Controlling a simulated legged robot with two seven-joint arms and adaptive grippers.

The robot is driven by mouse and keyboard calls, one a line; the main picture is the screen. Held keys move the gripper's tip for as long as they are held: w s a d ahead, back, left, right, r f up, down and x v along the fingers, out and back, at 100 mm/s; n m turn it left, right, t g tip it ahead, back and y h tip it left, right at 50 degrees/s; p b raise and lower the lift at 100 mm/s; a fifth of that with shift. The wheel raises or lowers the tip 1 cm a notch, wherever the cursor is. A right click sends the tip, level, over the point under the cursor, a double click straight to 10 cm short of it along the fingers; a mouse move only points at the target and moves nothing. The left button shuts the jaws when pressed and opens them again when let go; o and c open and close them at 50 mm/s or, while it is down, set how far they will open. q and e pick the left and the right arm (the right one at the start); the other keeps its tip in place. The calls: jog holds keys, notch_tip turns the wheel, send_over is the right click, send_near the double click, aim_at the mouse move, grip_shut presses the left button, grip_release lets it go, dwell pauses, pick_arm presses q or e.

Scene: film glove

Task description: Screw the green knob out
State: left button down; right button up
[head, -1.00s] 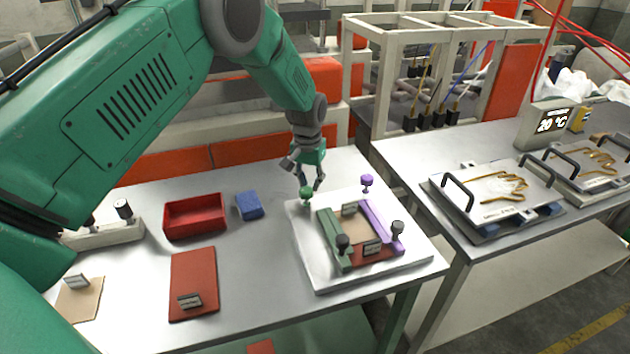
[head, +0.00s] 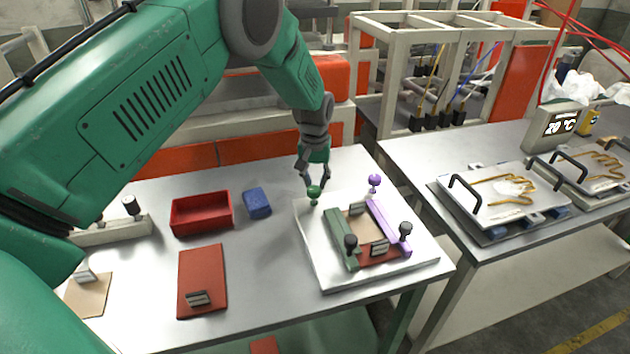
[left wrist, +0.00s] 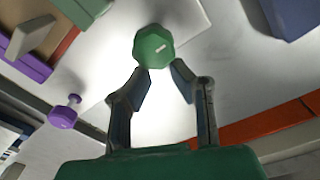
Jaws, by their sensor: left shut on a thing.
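The green knob (head: 314,191) stands upright at the back left corner of the white plate (head: 318,268). In the left wrist view the green knob (left wrist: 154,46) is an eight-sided head with a small light mark on top. My left gripper (head: 314,182) reaches down from above. In the left wrist view my left gripper (left wrist: 157,72) has its two fingertips against either side of the knob, shut on it. The knob's stem is mostly hidden there. My right gripper is not in view.
A purple knob (head: 375,181) stands close by on the right, with a green bar (head: 340,238) and a purple bar (head: 388,225) in front. A red bin (head: 202,230) and blue block (head: 257,203) lie left. Two dark knobs (head: 351,242) (head: 405,228) stand at the front.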

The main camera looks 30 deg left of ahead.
aim_at(315, 191)
pick_arm(q)
jog(key=c, duration=1.5)
grip_release()
jog(key=shift+s+d+f+g, duration=0.25)
jog(key=shift+s+f, duration=0.2)
jog(key=shift+s, duration=0.1)
jog(key=shift+s+d+f+g, duration=0.25)
jog(key=shift+s+f, duration=0.15)
jog(key=shift+s, duration=0.1)
jog(key=o, duration=0.4)
jog(key=shift+s+d+r, duration=0.1)
jog(key=shift+r, duration=0.05)
jog(key=shift+s+d+r, duration=0.15)
jog(key=shift+d+r, duration=0.05)
jog(key=shift+r, duration=0.2)
jog(key=shift+w+r, duration=0.25)
jog(key=shift+r, duration=0.05)
notch_tip(315, 191, up, 12)
jog(key=shift+s+d+f, duration=0.2)
jog(key=shift+d+f, duration=0.05)
jog(key=shift+d, duration=0.05)
jog(key=shift+a+f, duration=0.2)
jog(key=shift+a, duration=0.35)
